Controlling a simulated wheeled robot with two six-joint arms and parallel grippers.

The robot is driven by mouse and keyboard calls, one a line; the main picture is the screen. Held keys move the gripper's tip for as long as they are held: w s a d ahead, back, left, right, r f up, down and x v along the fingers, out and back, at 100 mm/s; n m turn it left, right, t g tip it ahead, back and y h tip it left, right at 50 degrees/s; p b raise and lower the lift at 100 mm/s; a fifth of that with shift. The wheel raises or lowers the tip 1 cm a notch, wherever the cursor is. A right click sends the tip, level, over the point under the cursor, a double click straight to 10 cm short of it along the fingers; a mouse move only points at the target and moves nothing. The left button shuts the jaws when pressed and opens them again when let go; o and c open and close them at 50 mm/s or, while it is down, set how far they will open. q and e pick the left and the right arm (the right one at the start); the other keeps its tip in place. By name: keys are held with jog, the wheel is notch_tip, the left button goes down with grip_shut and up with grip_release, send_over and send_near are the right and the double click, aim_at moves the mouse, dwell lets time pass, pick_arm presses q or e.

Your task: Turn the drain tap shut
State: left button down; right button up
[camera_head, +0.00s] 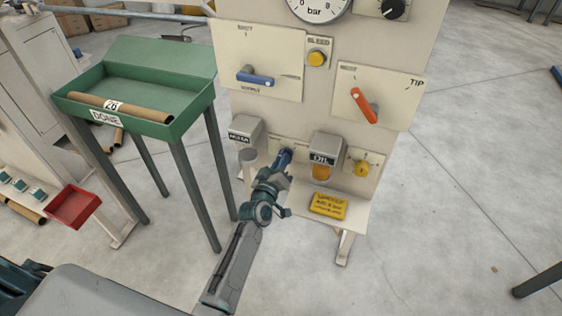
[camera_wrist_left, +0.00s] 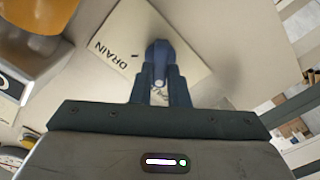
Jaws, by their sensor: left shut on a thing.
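The drain tap is a small dark blue lever (camera_wrist_left: 160,58) on a cream plate marked DRAIN (camera_wrist_left: 118,57) in the left wrist view. My left gripper (camera_wrist_left: 160,85) is shut on the lever, with one finger on each side of it. In the head view my left gripper (camera_head: 283,160) reaches the lower front of the cream panel, between the two grey-capped units. The gripper and arm hide most of the tap and its plate there. My right gripper is not in view.
The OIL unit (camera_head: 323,157) and a yellow knob (camera_head: 362,168) sit right of the gripper; another grey-capped unit (camera_head: 245,130) sits left. Above are a blue lever (camera_head: 256,79) and an orange lever (camera_head: 363,105). A green DONE tray (camera_head: 160,70) stands left.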

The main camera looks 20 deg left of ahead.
pick_arm(q)
jog(key=shift+n, duration=0.5)
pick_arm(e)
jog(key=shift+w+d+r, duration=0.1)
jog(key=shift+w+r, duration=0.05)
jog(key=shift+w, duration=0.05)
pick_arm(q)
jog(key=c, duration=1.4)
grip_release()
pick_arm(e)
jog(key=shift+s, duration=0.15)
pick_arm(q)
jog(key=s+b, duration=0.1)
jog(key=s, duration=1)
jog(key=shift+a+b, duration=0.2)
jog(key=shift+b, duration=0.2)
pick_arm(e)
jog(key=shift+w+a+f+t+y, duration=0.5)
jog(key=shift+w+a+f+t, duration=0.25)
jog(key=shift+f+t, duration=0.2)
